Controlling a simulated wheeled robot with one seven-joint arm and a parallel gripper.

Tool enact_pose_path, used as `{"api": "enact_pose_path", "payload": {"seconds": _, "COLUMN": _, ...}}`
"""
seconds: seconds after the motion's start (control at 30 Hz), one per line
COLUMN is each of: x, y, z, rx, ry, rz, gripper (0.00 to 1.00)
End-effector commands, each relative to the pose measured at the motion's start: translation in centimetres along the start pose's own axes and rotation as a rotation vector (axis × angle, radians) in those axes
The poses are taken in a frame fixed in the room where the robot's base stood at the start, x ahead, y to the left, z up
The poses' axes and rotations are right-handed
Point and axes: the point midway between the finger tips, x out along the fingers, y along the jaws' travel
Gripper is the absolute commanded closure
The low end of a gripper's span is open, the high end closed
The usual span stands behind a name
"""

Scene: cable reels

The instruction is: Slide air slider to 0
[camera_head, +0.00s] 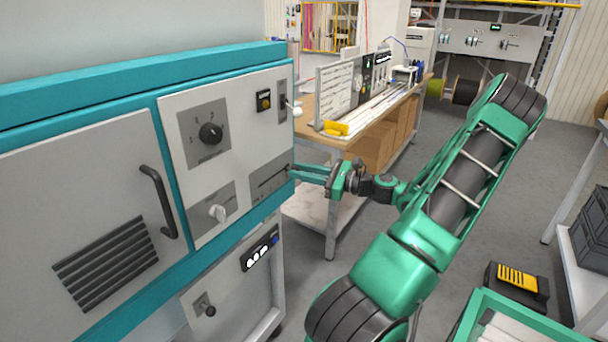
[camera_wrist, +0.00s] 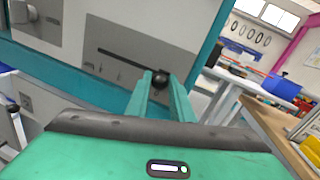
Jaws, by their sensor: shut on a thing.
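The air slider is a dark slot on a grey plate (camera_head: 266,176) low on the right of the machine's light panel. My gripper (camera_head: 293,173) reaches the plate from the right in the head view. In the wrist view my gripper (camera_wrist: 161,84) has its two green fingers closed on either side of the knob. The scale's digits are too small to read.
A black rotary knob (camera_head: 211,132), a white knob (camera_head: 217,213) and a black handle (camera_head: 160,202) stick out of the teal and grey machine nearby. A wooden workbench (camera_head: 305,112) stands behind my arm. Open grey floor (camera_head: 500,215) lies to the right.

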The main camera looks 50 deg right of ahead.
Motion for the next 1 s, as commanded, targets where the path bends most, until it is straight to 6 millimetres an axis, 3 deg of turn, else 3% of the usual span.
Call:
{"api": "enact_pose_path", "payload": {"seconds": 0.37, "x": 0.3, "y": -0.3, "z": -0.1, "rx": -0.001, "ry": 0.001, "rz": 0.001, "gripper": 1.00}}
{"api": "enact_pose_path", "payload": {"seconds": 0.4, "x": 0.3, "y": -0.3, "z": -0.1, "rx": -0.001, "ry": 0.001, "rz": 0.000, "gripper": 0.70}}
{"api": "enact_pose_path", "payload": {"seconds": 0.47, "x": 0.3, "y": -0.2, "z": -0.1, "rx": -0.001, "ry": 0.001, "rz": 0.001, "gripper": 0.60}}
{"api": "enact_pose_path", "payload": {"seconds": 0.77, "x": 0.3, "y": 0.0, "z": 0.0, "rx": 0.000, "ry": 0.000, "rz": 0.007, "gripper": 0.60}}
{"api": "enact_pose_path", "payload": {"seconds": 1.0, "x": -2.3, "y": 0.0, "z": -0.1, "rx": 0.000, "ry": 0.001, "rz": 0.006, "gripper": 0.60}}
